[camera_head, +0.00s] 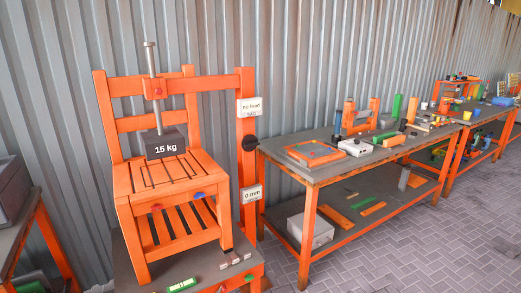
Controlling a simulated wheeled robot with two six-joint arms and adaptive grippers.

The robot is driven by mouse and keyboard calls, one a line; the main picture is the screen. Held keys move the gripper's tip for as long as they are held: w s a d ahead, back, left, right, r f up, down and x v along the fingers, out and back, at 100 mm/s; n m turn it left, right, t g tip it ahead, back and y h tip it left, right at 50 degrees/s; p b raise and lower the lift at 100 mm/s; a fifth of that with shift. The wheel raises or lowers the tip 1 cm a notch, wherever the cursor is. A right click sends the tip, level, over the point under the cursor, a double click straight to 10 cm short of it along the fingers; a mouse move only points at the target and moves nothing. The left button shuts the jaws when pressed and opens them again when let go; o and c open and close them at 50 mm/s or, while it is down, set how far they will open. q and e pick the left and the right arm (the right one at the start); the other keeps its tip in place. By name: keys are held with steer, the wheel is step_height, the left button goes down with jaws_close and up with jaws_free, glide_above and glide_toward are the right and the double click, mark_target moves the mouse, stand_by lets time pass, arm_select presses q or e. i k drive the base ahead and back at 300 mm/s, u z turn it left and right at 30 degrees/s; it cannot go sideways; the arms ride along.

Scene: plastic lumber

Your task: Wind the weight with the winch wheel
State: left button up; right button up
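A dark grey block marked "15 kg" (166,149) is the weight. It is at or just above the slatted top of an orange chair-like frame (128,205); I cannot tell if it touches. A metal screw rod (151,58) stands upright above it, through an orange crossbar. A small black round part (250,143), possibly the winch wheel, is on the orange post (247,170) at the frame's right. Neither of my grippers shows in the head view.
White labels reading "no load" (250,107) and "0 mm" (252,193) are on the post. A workbench (268,146) with tools and blocks stands to the right, another surface (12,236) at the left. Paved floor (440,240) is clear at the front right.

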mark_target(250, 142)
steer(key=z, duration=0.65)
steer(key=i, duration=0.7)
steer(key=z, duration=1)
steer(key=i, duration=1.1)
steer(key=u, duration=0.35)
steer(key=i, duration=0.85)
steer(key=u, duration=0.75)
